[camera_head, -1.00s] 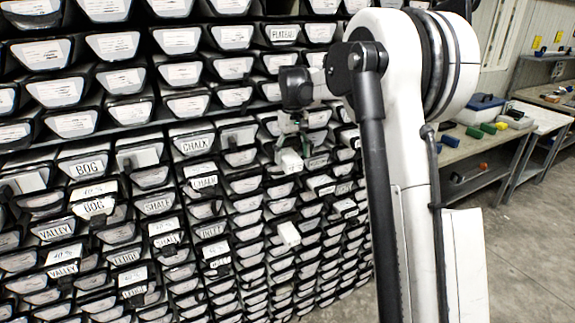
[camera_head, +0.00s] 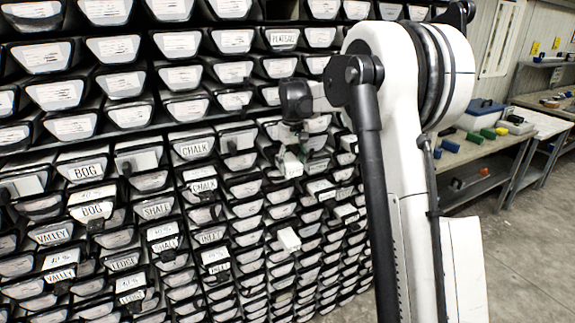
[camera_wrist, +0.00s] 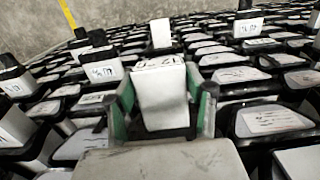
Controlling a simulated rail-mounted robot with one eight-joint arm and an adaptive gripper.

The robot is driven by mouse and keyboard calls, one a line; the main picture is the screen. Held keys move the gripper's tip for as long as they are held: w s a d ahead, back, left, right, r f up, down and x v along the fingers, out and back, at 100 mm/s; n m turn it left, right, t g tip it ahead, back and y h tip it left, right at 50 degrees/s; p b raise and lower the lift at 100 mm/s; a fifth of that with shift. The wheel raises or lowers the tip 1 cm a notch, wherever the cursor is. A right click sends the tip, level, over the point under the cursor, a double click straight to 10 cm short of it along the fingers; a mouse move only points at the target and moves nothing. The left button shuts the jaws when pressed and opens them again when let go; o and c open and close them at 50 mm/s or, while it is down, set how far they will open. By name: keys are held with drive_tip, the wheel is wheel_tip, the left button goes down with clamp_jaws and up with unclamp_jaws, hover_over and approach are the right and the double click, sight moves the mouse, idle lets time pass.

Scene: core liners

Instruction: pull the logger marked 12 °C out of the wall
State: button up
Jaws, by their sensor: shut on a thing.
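My gripper (camera_head: 290,150) is at the wall of core liners (camera_head: 193,148), right of the CHALK label in the head view. It is shut on a white box-shaped logger (camera_head: 292,166), which also shows in the wrist view (camera_wrist: 161,92) between the two green-sided fingers. Dark marks on the held logger's top edge are too small and turned to read. I cannot tell how far it stands out of the wall. Another white logger (camera_head: 289,239) sticks out lower down. In the wrist view, further white loggers stand behind (camera_wrist: 161,33) and to the left (camera_wrist: 102,72). No 12 °C mark is readable.
Rows of dark-rimmed liners with white end faces surround my gripper closely. Other loggers with dark caps (camera_wrist: 96,38) stick out nearby. At the right, a workbench (camera_head: 470,150) carries a blue case (camera_head: 487,106) and small coloured blocks. The floor (camera_head: 530,250) before it is clear.

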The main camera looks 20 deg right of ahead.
drive_tip(key=shift+c, duration=0.7)
drive_tip(key=shift+s, duration=0.1)
drive_tip(key=s+b, duration=0.1)
drive_tip(key=s, duration=0.7)
drive_tip(key=shift+d+b, duration=0.15)
drive_tip(key=shift+b, duration=0.15)
